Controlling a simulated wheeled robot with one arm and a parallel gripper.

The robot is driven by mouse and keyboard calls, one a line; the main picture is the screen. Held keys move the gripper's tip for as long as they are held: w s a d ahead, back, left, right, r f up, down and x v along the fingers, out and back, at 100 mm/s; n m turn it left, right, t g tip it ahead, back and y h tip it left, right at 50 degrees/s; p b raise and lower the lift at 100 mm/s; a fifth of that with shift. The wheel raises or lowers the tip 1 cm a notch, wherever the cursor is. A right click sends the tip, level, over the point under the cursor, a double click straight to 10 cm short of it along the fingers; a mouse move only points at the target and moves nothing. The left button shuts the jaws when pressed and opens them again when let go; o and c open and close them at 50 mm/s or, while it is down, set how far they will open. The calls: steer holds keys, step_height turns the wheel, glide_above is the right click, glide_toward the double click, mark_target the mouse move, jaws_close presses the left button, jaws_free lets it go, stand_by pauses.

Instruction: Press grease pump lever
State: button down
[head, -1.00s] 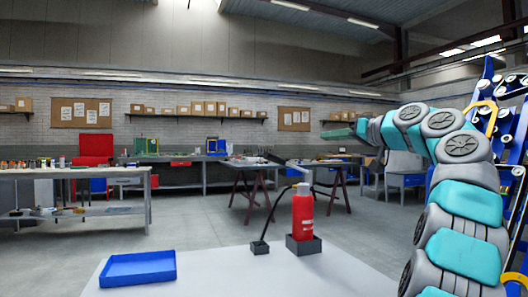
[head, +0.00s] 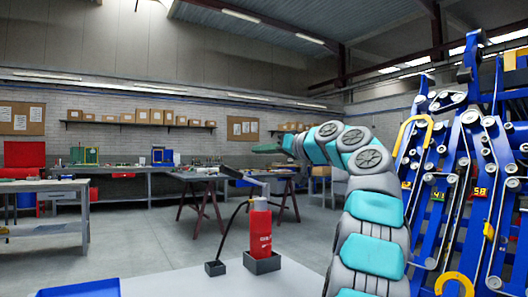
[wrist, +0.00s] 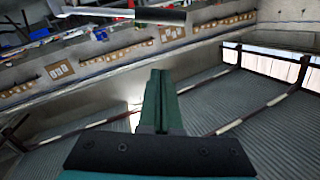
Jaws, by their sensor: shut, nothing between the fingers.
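The grease pump (head: 260,236) is a red cylinder standing upright in a dark square holder on the white table. Its dark grey lever (head: 246,180) slopes up to the left from the pump's top. My gripper (head: 266,148) has green fingers and appears above and slightly right of the lever in the head view, apart from it in the picture. Its depth relative to the lever is hard to judge. In the wrist view the gripper (wrist: 160,76) is shut and empty.
A black hose runs from the pump to a small dark block (head: 215,268). A blue tray (head: 80,290) lies at the table's left. The blue harvester chassis (head: 455,170) stands close on the right. Workbenches and shelves line the far wall.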

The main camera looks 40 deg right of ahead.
mark_target(245, 177)
steer(key=w+a+f, duration=0.1)
steer(key=w+f, duration=0.3)
steer(key=w, duration=0.3)
steer(key=shift+a, duration=0.4)
steer(key=shift+w, duration=0.1)
stand_by(0.4)
steer(key=shift+a+f+b, duration=0.1)
steer(key=shift+f+b, duration=0.05)
steer(key=shift+b, duration=0.2)
